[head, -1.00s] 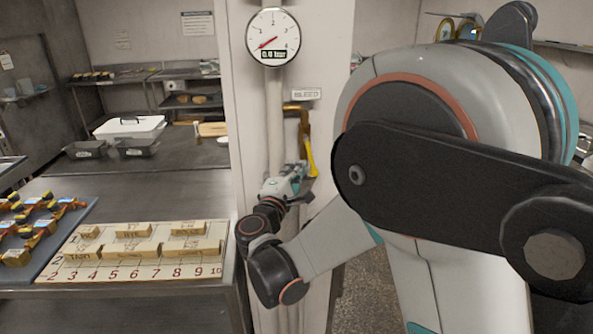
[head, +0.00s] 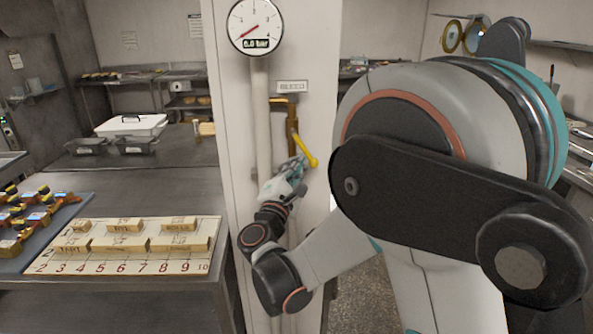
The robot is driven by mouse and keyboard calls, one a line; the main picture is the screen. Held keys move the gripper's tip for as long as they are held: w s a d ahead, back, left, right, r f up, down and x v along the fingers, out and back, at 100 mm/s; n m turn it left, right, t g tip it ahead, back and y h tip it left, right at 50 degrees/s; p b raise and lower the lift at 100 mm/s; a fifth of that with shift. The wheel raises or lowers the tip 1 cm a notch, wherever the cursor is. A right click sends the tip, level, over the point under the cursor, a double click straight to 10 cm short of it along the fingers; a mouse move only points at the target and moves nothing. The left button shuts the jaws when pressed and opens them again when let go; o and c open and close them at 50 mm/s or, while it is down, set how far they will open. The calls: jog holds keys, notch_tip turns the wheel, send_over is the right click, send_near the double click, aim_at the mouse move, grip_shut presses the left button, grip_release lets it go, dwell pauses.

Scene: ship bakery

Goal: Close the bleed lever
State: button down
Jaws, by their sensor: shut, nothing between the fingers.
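The yellow bleed lever (head: 305,149) is on the brassy pipe fitting of the white column, under a small label plate (head: 291,86). It slants down to the right, its rounded end lowest. My gripper (head: 303,167) is shut and empty, just below and left of the lever's lower end. They look very close, but I cannot tell whether they touch. A round gauge (head: 255,27) above has a red needle at lower left and a display reading about 0.0 bar.
The white column (head: 233,120) stands directly behind my gripper, with a vertical pipe (head: 263,130) on it. On the left, a steel table carries a numbered board (head: 60,266) with wooden blocks and a blue tray (head: 62,215) with parts. A white-lidded container (head: 130,125) stands farther back.

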aim_at(311, 158)
jog(key=d+n, duration=0.1)
jog(key=n, duration=0.1)
jog(key=d+n+t+y+b, duration=0.1)
jog(key=n, duration=0.1)
jog(key=d+n+t+y, duration=0.1)
jog(key=n, duration=0.1)
jog(key=shift+d+r, duration=0.2)
jog(key=shift+r, duration=0.15)
jog(key=shift+d+r+n+y, duration=0.25)
jog(key=shift+n+y, duration=0.05)
jog(key=shift+d+r+p, duration=0.3)
jog(key=shift+d+r, duration=1)
jog(key=shift+r, duration=0.15)
jog(key=shift+s, duration=0.1)
